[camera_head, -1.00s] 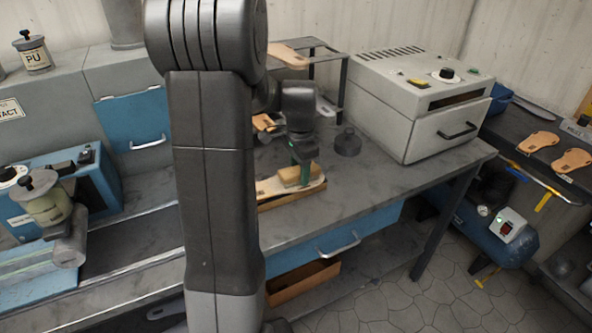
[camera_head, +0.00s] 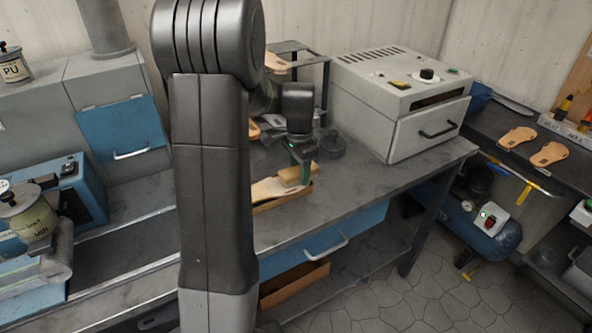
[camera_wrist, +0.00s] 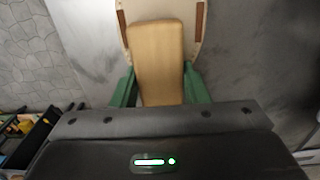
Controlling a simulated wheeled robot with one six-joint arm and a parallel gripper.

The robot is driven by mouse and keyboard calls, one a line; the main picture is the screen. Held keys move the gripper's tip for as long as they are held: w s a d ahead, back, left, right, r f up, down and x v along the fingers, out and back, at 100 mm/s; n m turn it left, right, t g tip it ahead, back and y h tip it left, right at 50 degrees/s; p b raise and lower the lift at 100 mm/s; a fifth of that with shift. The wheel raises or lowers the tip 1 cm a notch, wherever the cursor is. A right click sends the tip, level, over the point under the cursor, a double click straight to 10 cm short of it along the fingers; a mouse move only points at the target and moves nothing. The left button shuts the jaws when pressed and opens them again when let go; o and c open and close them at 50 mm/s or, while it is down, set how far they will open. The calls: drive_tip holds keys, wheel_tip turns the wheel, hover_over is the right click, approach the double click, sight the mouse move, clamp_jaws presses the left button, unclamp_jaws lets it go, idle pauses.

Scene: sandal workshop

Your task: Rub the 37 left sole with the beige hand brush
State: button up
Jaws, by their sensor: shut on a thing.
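My gripper (camera_head: 303,170) is over the bench, shut on the beige hand brush (camera_head: 297,175), which is a tan block. In the wrist view the brush (camera_wrist: 158,55) lies lengthwise between the green fingers of my gripper (camera_wrist: 158,88). A pale sole (camera_head: 264,190) lies under the brush on a tan wooden piece with a raised edge, near the bench's front edge. In the wrist view the sole (camera_wrist: 130,10) shows only around the brush's far end. I cannot tell whether brush and sole touch. The size mark on the sole cannot be read.
A grey oven-like box (camera_head: 400,110) stands on the bench (camera_head: 380,185) at the right. A dark round object (camera_head: 332,145) stands just behind my gripper. A shelf rack (camera_head: 300,50) is behind it. Two tan soles (camera_head: 517,137) lie on the right-hand bench.

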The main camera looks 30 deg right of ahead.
sight(265, 190)
drive_tip(key=shift+d, duration=0.85)
drive_tip(key=shift+s+a, duration=0.1)
drive_tip(key=shift+a, duration=4)
drive_tip(key=shift+a+r, duration=0.2)
drive_tip(key=shift+a, duration=0.8)
drive_tip(key=shift+a+r, duration=0.2)
drive_tip(key=shift+a, duration=0.75)
drive_tip(key=shift+a+f, duration=0.15)
drive_tip(key=shift+a, duration=2.85)
drive_tip(key=shift+a+r, duration=0.15)
drive_tip(key=shift+a, duration=0.85)
drive_tip(key=shift+a+r, duration=0.15)
drive_tip(key=shift+a, duration=0.85)
drive_tip(key=shift+d+f+p, duration=0.2)
drive_tip(key=shift+d+p, duration=0.05)
drive_tip(key=shift+d, duration=2.3)
drive_tip(key=shift+d+f+p, duration=0.2)
drive_tip(key=shift+d, duration=2.35)
